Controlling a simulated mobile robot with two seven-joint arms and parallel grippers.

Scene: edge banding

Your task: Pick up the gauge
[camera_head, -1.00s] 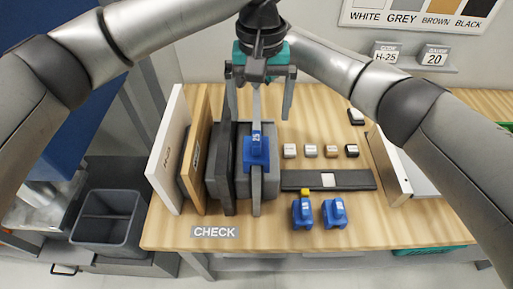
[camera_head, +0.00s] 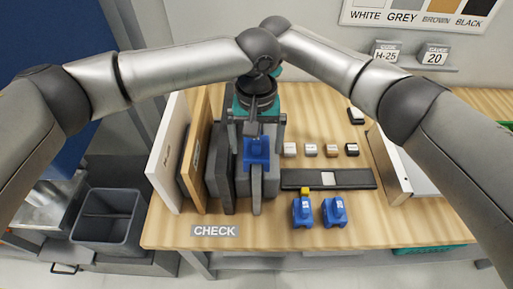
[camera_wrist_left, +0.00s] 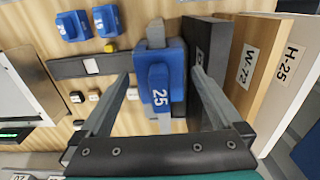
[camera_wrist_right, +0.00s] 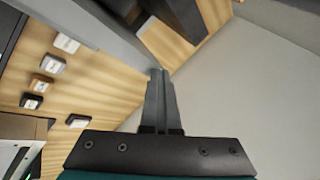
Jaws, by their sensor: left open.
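A blue gauge marked 25 (camera_wrist_left: 160,85) sits on a grey strip or panel edge; in the head view it (camera_head: 256,155) is at the front of the dark grey panels. My left gripper (camera_wrist_left: 160,75) is open, with one finger on each side of this gauge and visible gaps to both. In the head view my left gripper (camera_head: 257,122) is over the gauge from behind. Two other blue blocks, the left one (camera_head: 302,212) near a yellow piece and the right one (camera_head: 334,212), stand on the table. My right gripper (camera_wrist_right: 160,100) is shut and empty, its fingertips together.
Grey panels and a wooden panel (camera_head: 196,160) stand upright close left of the gauge, with a white panel (camera_head: 165,160) beyond. A dark bar (camera_head: 300,180) lies right of it, behind the blue blocks. Several small sample blocks (camera_head: 310,150) sit behind the bar. A sign reads GAUGE 20 (camera_head: 435,55).

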